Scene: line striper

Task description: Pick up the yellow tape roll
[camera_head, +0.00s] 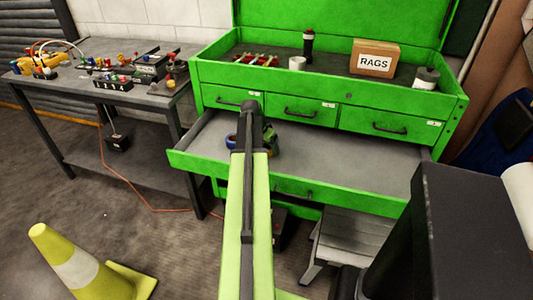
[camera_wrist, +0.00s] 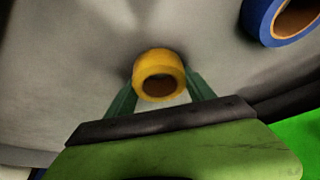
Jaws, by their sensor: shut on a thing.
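The yellow tape roll (camera_wrist: 158,58) is in the middle of the wrist view, with its dark hole facing the camera. My gripper (camera_wrist: 160,84) is shut on it, one green finger on each side. The roll is over or on the grey floor of the open drawer (camera_head: 340,162); I cannot tell whether it touches that floor.
A blue tape roll (camera_wrist: 262,18) lies right of the yellow one in the wrist view. The green tool chest (camera_head: 455,110) has a rags box (camera_head: 375,58) on top. A workbench (camera_head: 130,93) stands left, and a yellow cone (camera_head: 75,268) stands on the floor.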

